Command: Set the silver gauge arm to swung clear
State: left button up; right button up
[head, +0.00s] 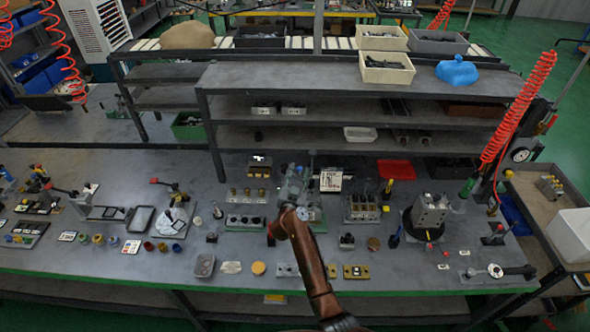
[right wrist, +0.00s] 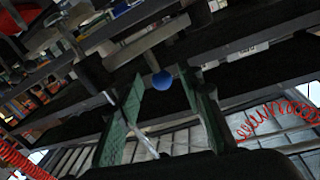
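My right arm reaches from the bottom middle of the head view to the workbench. Its gripper (head: 294,182) is over the middle of the bench, in front of the shelves. In the right wrist view the two green fingers (right wrist: 162,115) are spread apart. A thin silver rod (right wrist: 138,118) and a blue ball knob (right wrist: 162,80) show in the gap between them; neither is visibly clamped. I cannot tell for sure whether this rod is the silver gauge arm. A round white dial (head: 308,214) sits beside my arm, partly hidden by it. My left gripper is not in view.
A block with several silver tops (head: 362,207) and a large grey block on a dark base (head: 431,212) stand right of the gripper. A green-based block (head: 246,222) stands to the left. The shelf edge (head: 330,152) is close behind. Small parts lie along the front.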

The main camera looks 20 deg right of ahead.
jog(key=shift+x, duration=0.85)
jog(key=shift+r, duration=0.15)
jog(key=shift+a, duration=0.2)
jog(key=c, duration=0.4)
grip_shut()
